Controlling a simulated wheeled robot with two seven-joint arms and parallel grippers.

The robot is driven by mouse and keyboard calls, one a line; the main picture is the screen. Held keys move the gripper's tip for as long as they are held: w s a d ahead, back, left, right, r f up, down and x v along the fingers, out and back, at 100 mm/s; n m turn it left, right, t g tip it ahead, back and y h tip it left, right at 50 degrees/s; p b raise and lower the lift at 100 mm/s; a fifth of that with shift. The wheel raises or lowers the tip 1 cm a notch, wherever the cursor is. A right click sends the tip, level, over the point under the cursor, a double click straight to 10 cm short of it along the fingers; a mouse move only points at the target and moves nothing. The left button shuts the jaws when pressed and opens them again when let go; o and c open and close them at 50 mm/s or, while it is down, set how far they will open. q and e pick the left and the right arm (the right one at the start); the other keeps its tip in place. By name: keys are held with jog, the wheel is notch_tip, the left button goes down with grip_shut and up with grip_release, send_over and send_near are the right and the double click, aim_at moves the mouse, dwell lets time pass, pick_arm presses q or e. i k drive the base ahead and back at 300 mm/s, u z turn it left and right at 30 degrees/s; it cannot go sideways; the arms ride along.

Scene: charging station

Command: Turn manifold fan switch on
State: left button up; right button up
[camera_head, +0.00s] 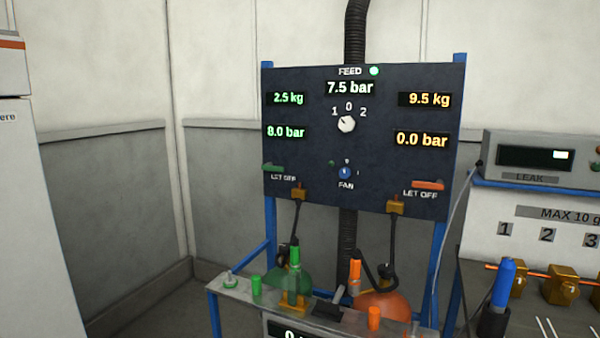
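The fan switch (344,173) is a small blue round knob low in the middle of the dark manifold panel (300,165), above the word FAN. Small marks sit above it and to its right. A small dark green dot sits at its upper left. The knob's pointer seems to stand about upright, but it is too small to be sure. Neither of my grippers is in view, and nothing covers the knob.
A white selector knob (346,124) marked 1, 0, 2 sits above. A green lever (273,168) and a red lever (428,185) flank the switch. Hoses and a narrow shelf (235,290) with green and orange items stand below. A leak tester (535,155) is at right.

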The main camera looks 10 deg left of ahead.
aim_at(344, 172)
jog(key=u, duration=0.7)
jog(key=i, duration=0.75)
jog(key=u, duration=0.4)
